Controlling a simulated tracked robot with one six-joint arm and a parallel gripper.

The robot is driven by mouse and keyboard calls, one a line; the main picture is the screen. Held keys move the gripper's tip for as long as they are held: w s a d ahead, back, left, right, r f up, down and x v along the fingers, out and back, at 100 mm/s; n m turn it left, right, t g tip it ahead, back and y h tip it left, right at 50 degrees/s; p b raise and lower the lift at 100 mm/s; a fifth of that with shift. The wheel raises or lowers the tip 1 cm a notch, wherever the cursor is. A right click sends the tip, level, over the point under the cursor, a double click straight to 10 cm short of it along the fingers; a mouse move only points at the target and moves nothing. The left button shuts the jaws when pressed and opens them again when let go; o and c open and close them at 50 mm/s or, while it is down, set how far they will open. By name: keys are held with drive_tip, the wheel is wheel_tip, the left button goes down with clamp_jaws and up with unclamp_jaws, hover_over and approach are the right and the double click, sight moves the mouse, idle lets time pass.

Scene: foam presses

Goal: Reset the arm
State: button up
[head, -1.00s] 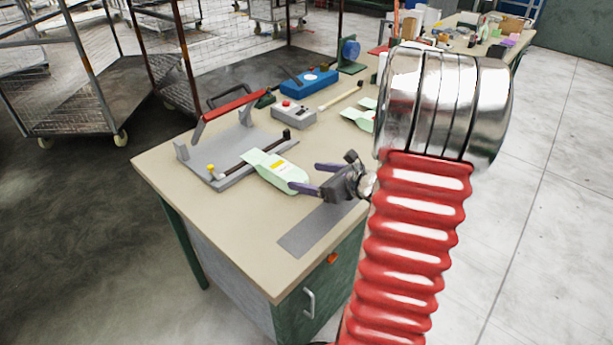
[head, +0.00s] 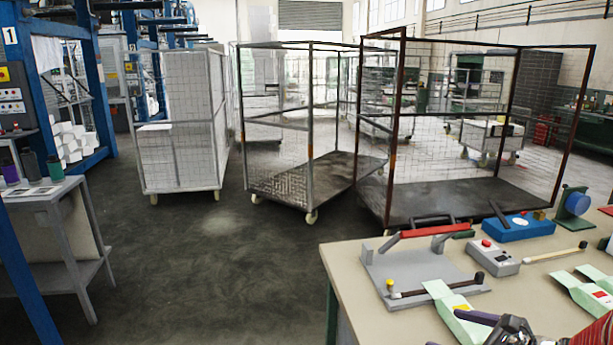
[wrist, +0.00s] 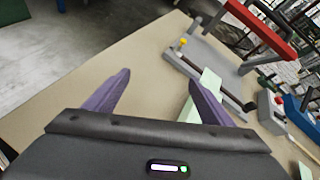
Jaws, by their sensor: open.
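My gripper (wrist: 162,88) is open in the wrist view, its two purple fingers wide apart over the tan tabletop. A pale green pouch (wrist: 209,79) lies behind the right finger, partly hidden by it; I cannot tell whether they touch. The pouch's upper end lies at the grey sealing press (head: 425,268), which has a red handle (head: 428,231).
More green pouches (head: 583,292), a grey control box (head: 493,258) and a blue device (head: 518,228) stand on the tan table (head: 350,290). Mesh carts (head: 300,180) stand behind it. Dark floor (head: 230,270) is clear left of the table.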

drive_tip(key=s+a+r+n+g, duration=0.2)
drive_tip(key=s+a+n+g, duration=0.15)
drive_tip(key=a+n, duration=0.35)
drive_tip(key=s+a+r+n+g, duration=0.1)
drive_tip(key=s+a+n+g, duration=0.1)
drive_tip(key=s+a+n, duration=0.5)
drive_tip(key=s+a+r+n+h, duration=0.5)
drive_tip(key=s+n, duration=0.3)
drive_tip(key=n, duration=0.5)
drive_tip(key=shift+a+r, duration=0.15)
drive_tip(key=shift+r, duration=0.1)
drive_tip(key=shift+w, duration=0.1)
